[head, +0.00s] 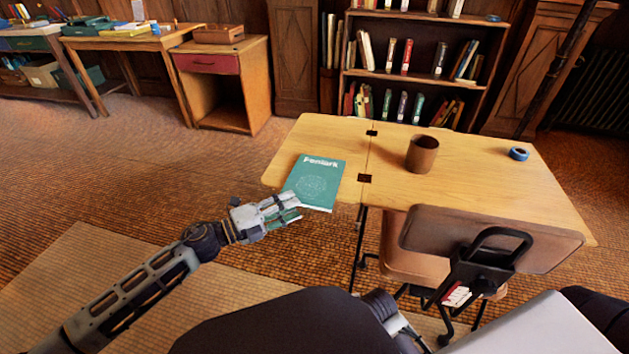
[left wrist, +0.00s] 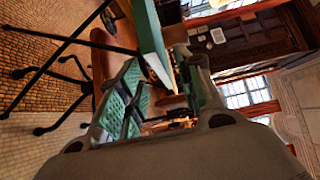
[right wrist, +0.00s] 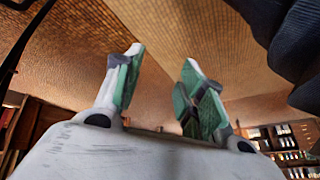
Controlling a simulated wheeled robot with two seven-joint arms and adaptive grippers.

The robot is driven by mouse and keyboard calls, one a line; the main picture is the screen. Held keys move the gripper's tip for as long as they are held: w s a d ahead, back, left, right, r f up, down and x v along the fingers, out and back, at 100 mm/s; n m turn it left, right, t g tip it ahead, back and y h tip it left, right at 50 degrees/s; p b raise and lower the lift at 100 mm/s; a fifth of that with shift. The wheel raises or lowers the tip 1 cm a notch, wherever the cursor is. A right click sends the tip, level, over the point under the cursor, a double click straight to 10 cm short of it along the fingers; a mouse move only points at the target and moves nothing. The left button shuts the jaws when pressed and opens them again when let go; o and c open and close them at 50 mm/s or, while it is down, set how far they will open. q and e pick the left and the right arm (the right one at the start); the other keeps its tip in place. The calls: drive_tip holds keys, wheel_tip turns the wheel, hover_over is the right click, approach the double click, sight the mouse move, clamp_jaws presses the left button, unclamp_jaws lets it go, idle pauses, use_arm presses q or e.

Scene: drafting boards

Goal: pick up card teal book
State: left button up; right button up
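The teal book (head: 318,181) lies flat, cover up, on the left part of the light wooden table (head: 385,147). Its near end sticks out a little past the table's front edge. My left gripper (head: 288,207) is at the book's near left corner. In the left wrist view the book (left wrist: 150,38) shows edge-on, ahead of the open left fingers (left wrist: 160,92) and in line with the gap between them. I cannot tell whether a finger touches it. My right gripper (right wrist: 162,88) is open and empty above the floor, with its green pads well apart.
A brown cup (head: 422,155) and a blue tape roll (head: 519,154) stand on the table to the right. A chair (head: 490,238) is at the table's front. A bookshelf (head: 415,88) stands behind. Floor left of the table is clear.

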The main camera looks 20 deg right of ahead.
sight(302, 199)
use_arm(q)
drive_tip(key=d, duration=0.1)
drive_tip(key=d+b, duration=0.1)
drive_tip(key=shift+w+d, duration=0.2)
drive_tip(key=shift+d, duration=0.1)
drive_tip(key=shift+w+d+r, duration=0.1)
drive_tip(key=shift+w+d, duration=0.05)
drive_tip(key=shift+d, duration=0.7)
use_arm(e)
drive_tip(key=f, duration=0.3)
drive_tip(key=shift+s+a+f+t, duration=0.1)
drive_tip(key=shift+a+f+t, duration=0.2)
drive_tip(key=shift+a+f, duration=0.1)
drive_tip(key=shift+d, duration=0.1)
use_arm(q)
clamp_jaws()
